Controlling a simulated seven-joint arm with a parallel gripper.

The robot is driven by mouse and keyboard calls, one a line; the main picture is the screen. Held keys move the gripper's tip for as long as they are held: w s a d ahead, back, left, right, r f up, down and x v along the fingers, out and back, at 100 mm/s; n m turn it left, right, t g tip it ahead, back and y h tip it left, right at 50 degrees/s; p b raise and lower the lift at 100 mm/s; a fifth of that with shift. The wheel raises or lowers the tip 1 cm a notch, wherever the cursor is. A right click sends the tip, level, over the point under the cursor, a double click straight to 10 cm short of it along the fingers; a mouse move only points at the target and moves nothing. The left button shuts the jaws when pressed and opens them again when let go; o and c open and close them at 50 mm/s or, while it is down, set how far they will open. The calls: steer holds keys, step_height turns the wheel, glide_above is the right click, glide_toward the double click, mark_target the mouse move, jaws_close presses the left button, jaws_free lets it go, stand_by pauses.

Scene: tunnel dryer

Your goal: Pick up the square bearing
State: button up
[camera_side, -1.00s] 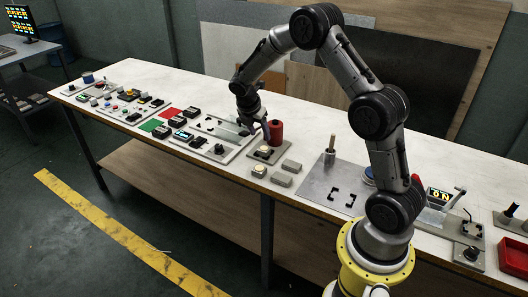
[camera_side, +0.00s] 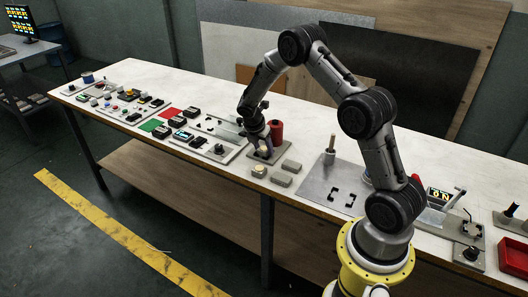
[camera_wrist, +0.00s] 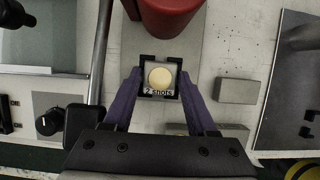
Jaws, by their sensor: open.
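The square piece with a round cream centre (camera_wrist: 161,77), which I take as the square bearing, sits between black corner brackets on a grey plate (camera_wrist: 180,50). Lettering reading "2 shots" shows at its near edge. My gripper (camera_wrist: 160,88) is open, its purple fingers on either side of the piece, seemingly without gripping it. In the side view, my gripper (camera_side: 262,146) is low over the grey plate (camera_side: 276,154), partly covering the piece. Whether the fingers touch it is unclear. Another cream-topped piece (camera_side: 259,171) lies just in front of the plate.
A red cylinder (camera_side: 276,131) stands right behind the piece; it also fills the top of the wrist view (camera_wrist: 172,16). Grey blocks (camera_side: 291,165) (camera_side: 280,180) lie to the right. A panel with a black knob (camera_side: 219,149) is to the left. A metal sheet (camera_side: 322,187) lies farther right.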

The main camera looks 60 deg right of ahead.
jaws_close()
steer(key=shift+r, duration=0.1)
steer(key=shift+r, duration=0.1)
